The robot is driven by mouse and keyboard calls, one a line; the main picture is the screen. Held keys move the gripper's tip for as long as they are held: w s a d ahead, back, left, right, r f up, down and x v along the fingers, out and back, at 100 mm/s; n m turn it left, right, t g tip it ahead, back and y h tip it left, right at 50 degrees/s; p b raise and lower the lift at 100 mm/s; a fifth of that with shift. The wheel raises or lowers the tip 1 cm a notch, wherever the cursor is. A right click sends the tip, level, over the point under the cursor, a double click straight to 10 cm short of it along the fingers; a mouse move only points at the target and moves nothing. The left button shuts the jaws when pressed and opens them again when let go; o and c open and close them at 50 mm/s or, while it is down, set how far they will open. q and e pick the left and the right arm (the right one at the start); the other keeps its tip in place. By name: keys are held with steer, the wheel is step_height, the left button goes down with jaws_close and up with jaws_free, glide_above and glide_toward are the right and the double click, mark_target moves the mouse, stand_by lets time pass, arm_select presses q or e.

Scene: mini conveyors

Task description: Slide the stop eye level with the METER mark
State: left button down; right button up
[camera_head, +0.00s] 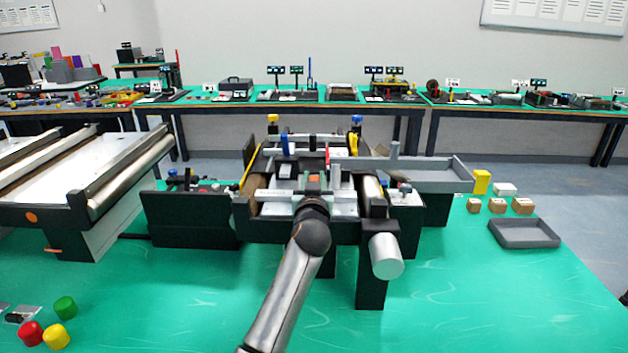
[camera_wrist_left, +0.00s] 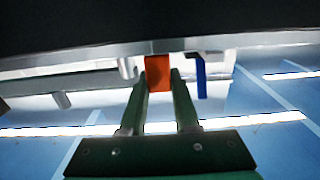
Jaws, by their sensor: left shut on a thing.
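A small mini conveyor stands in the middle of the head view, its near side rail (camera_head: 272,196) facing me. My left arm reaches up to it from the bottom. My left gripper (camera_head: 313,186) is at this near side, mostly hidden behind my own wrist. An orange block (camera_head: 315,179), which looks like the stop eye, shows just beyond my wrist. In the left wrist view, my left gripper (camera_wrist_left: 158,80) has its two fingers closed on the sides of the orange block (camera_wrist_left: 158,73), beside a pale rail (camera_wrist_left: 100,57). I cannot read a METER mark. My right gripper is not in view.
A grey tray (camera_head: 450,180) sits at the conveyor's right, with a grey cylinder (camera_head: 386,256) in front. A larger roller conveyor (camera_head: 75,170) stands at left. A blue post (camera_wrist_left: 201,75) is close right of my fingers. Small boxes (camera_head: 497,205) lie at right.

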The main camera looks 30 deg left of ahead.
arm_select(q)
steer(key=shift+r, duration=0.15)
steer(key=c, duration=0.6)
jaws_free()
steer(key=shift+c, duration=0.2)
steer(key=shift+f, duration=0.2)
